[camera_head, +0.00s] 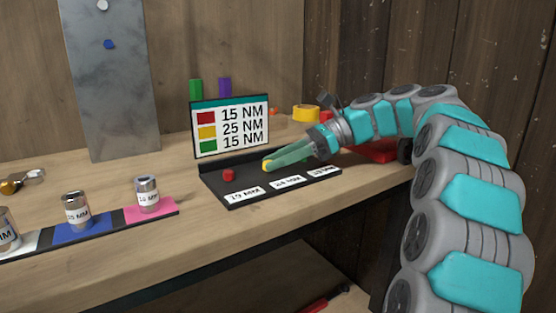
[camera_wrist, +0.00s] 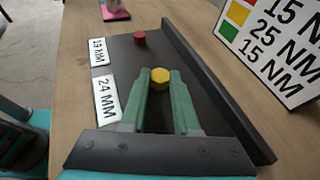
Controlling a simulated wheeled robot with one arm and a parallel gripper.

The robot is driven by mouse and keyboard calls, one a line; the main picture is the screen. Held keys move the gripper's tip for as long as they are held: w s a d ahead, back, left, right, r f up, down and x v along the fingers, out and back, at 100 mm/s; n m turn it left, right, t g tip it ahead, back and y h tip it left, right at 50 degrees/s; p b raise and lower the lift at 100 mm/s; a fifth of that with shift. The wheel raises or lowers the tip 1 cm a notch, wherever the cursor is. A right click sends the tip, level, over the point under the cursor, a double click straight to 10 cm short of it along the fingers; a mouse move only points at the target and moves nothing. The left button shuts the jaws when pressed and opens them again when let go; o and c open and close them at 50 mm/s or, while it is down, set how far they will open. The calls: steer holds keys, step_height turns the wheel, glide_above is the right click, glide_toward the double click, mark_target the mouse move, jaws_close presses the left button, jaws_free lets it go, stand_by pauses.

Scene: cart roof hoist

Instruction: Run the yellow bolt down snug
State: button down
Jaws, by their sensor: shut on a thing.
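The yellow bolt (camera_head: 266,164) stands on the black tray (camera_head: 215,186), behind the label reading 24 MM. In the wrist view, the yellow hex head (camera_wrist: 160,77) sits between the tips of the green fingers. My gripper (camera_head: 268,163) is shut on it, reaching in from the right; in the wrist view the fingers (camera_wrist: 160,84) point away along the tray. The lower part of the bolt is hidden by the fingers. A red bolt (camera_head: 229,175) stands on the tray to the left, near the 19 MM label, and also shows in the wrist view (camera_wrist: 139,38).
A sign (camera_head: 230,127) behind the tray reads red 15 NM, yellow 25 NM, green 15 NM. Several sockets, including one on the pink pad (camera_head: 165,211), stand at left. A grey metal plate (camera_head: 110,90) stands upright behind. Yellow tape (camera_head: 306,113) lies behind my wrist.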

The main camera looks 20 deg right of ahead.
steer(key=shift+s+r, duration=0.15)
steer(key=shift+s+a+m+t+p, duration=0.15)
steer(key=shift+m+t+p, duration=0.7)
steer(key=shift+t, duration=0.25)
steer(key=m+t, duration=0.1)
steer(key=m+t+h, duration=0.2)
steer(key=m, duration=0.1)
steer(key=shift+s+a+t, duration=0.1)
steer(key=shift+s+t, duration=0.2)
steer(key=shift+t, duration=0.1)
steer(key=m+t+h, duration=0.2)
steer(key=m, duration=0.1)
steer(key=m+t+h, duration=0.1)
steer(key=t+h, duration=0.1)
steer(key=shift+s+a+m, duration=0.25)
steer(key=shift+a+m, duration=0.05)
steer(key=shift+m, duration=0.05)
steer(key=shift+a+m+t+h, duration=0.1)
steer(key=shift+m+t+h, duration=0.6)
steer(key=shift+m+h, duration=0.6)
steer(key=shift+h, duration=0.3)
steer(key=c, duration=0.6)
jaws_free()
steer(key=shift+c, duration=0.2)
